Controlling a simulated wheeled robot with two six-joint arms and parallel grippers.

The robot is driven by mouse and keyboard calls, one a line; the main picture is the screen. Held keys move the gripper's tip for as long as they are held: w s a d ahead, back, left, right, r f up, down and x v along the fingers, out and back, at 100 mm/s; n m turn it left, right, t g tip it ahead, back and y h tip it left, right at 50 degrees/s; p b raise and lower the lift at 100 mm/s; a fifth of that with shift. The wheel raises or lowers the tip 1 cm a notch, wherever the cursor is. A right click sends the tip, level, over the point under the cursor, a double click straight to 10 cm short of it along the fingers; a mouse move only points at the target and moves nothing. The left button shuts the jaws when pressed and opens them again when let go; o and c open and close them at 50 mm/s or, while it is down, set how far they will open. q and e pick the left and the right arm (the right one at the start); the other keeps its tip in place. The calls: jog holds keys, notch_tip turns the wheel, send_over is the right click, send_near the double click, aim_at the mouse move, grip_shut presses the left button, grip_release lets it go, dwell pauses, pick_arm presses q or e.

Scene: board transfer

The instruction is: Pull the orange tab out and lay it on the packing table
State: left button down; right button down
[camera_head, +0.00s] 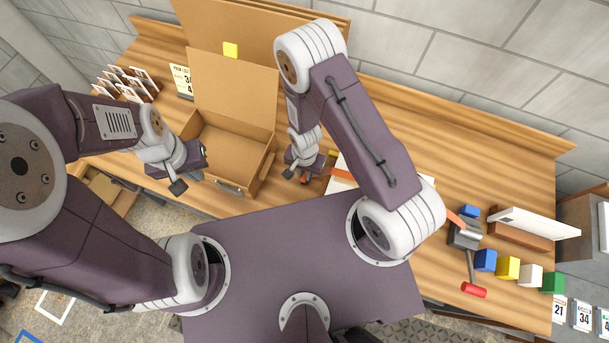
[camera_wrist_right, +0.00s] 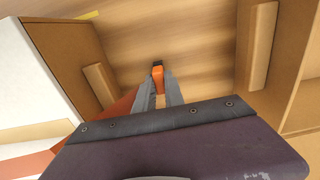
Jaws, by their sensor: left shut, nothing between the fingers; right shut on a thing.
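In the right wrist view a small bright orange tab (camera_wrist_right: 157,76) sits between the fingertips of my right gripper (camera_wrist_right: 158,88), which is shut on it. The tab is over bare wood of the packing table (camera_wrist_right: 185,40), between two brown walls with raised bars; its height above the wood is unclear. In the head view my right gripper (camera_head: 304,176) is just right of the open cardboard box (camera_head: 232,150), with a bit of orange at its tip. My left gripper (camera_head: 178,188) is shut and empty, at the front left of that box.
A white-topped box (camera_head: 340,184) with an orange-brown band (camera_head: 345,174) lies right of my right gripper, partly behind my arm. The table's right half (camera_head: 490,150) is mostly clear.

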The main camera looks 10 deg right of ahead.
jog(key=shift+r+p, duration=0.75)
jog(key=shift+r, duration=0.35)
jog(key=shift+r+p, duration=1.85)
jog(key=shift+r, duration=0.4)
